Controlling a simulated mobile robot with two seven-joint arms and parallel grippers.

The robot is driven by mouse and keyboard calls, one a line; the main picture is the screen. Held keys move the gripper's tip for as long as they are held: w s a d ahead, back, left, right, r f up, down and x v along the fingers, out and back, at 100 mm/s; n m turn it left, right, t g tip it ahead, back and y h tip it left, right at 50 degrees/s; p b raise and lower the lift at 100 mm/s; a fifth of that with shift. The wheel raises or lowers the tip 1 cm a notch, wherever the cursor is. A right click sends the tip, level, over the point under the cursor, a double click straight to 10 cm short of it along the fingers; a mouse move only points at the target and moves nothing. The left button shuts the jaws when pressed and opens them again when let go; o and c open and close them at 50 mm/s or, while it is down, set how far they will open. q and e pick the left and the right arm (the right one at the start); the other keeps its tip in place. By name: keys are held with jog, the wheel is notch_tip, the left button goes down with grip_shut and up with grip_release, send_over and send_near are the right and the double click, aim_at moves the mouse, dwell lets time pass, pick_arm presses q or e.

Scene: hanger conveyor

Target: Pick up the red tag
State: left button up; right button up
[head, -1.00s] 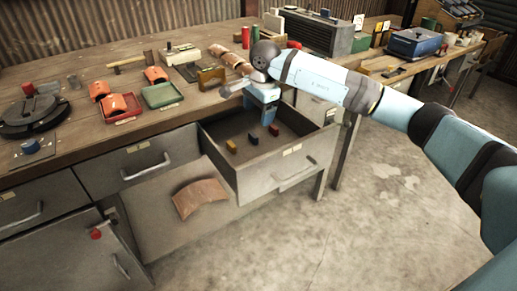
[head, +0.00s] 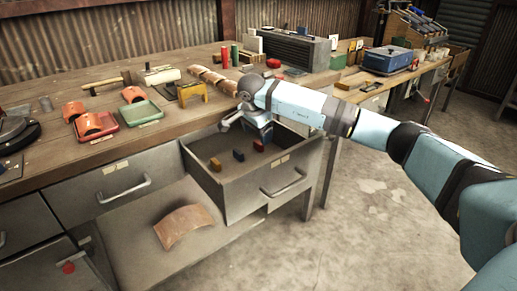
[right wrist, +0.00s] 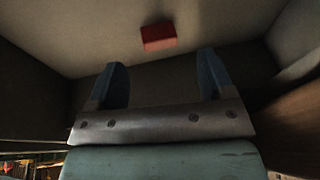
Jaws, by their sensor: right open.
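The red tag (head: 258,145) is a small block on the floor of the open grey drawer (head: 242,192), towards its right side. My right gripper (head: 265,131) is at the back right of the drawer, close behind the tag; its fingertips are mostly hidden in the head view. In the right wrist view, its two blue fingers (right wrist: 160,72) are spread with nothing between them. The red tag (right wrist: 158,36) lies beyond the fingertips, roughly centred between them and apart from them. My left gripper is not in view.
A blue tag (head: 239,155) and a yellow-orange tag (head: 215,164) lie left of the red one in the drawer. The drawer walls surround them closely. The workbench (head: 150,130) above holds trays, a hammer and several curved pieces. A curved brown sheet (head: 183,226) lies below.

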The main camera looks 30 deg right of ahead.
aim_at(259, 142)
jog(key=b+x, duration=0.1)
jog(key=x, duration=0.4)
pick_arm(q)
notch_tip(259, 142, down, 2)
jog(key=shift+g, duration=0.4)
pick_arm(e)
jog(key=shift+r, duration=0.15)
jog(key=c, duration=1)
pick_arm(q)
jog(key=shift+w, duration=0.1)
pick_arm(e)
jog(key=shift+r, duration=0.1)
